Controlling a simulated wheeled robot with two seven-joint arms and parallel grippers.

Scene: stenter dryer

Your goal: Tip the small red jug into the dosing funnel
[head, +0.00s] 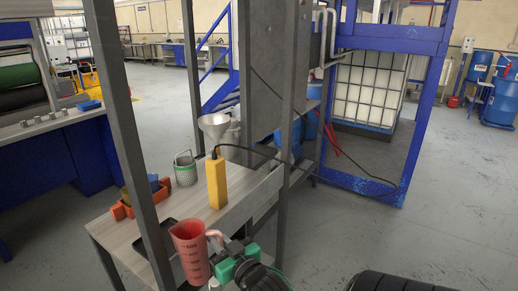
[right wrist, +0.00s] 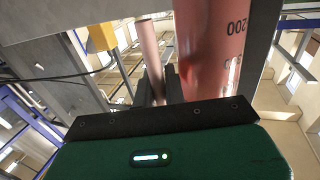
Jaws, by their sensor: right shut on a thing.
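The small red jug (head: 190,253) is in the lower middle of the head view, roughly upright, with dark measuring marks. My right gripper (head: 224,245) is shut on its handle, to the right of the jug's body. In the right wrist view the jug's pink-red wall (right wrist: 213,50) rises beside the handle (right wrist: 150,48), which stands between the dark fingers (right wrist: 157,90). The dosing funnel (head: 214,125) is a pale cone farther back, beyond the bench, well apart from the jug. The jug's contents cannot be made out. My left gripper is out of view.
A yellow control box (head: 216,184) with a black cable stands on the bench (head: 155,212), between jug and funnel. Grey posts (head: 128,130) rise at the bench. Open floor lies right.

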